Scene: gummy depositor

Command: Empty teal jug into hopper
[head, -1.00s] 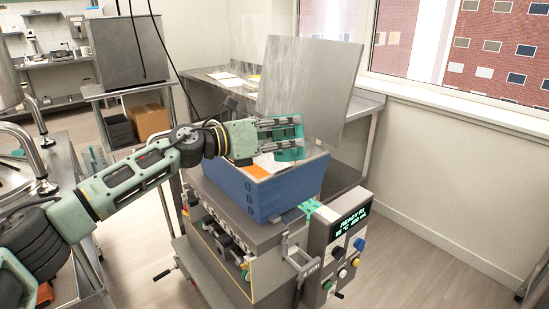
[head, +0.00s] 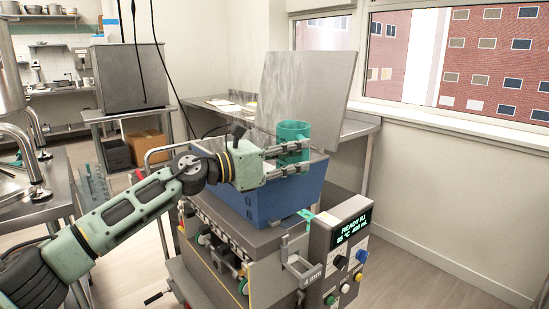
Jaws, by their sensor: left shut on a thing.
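The teal jug (head: 293,131) stands about upright, with its open rim up, above the blue hopper (head: 283,198) of the depositor. My left gripper (head: 296,159) is shut on the jug, its fingers reaching across the jug's side from the left. The jug's inside is hidden from this angle. The hopper's front and side walls show, but its inside is mostly hidden behind my gripper and its own wall. My right gripper is not in view.
The depositor's control panel (head: 347,235) with a lit display is at the front right. A steel counter (head: 357,124) runs behind, and the floor at right is free.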

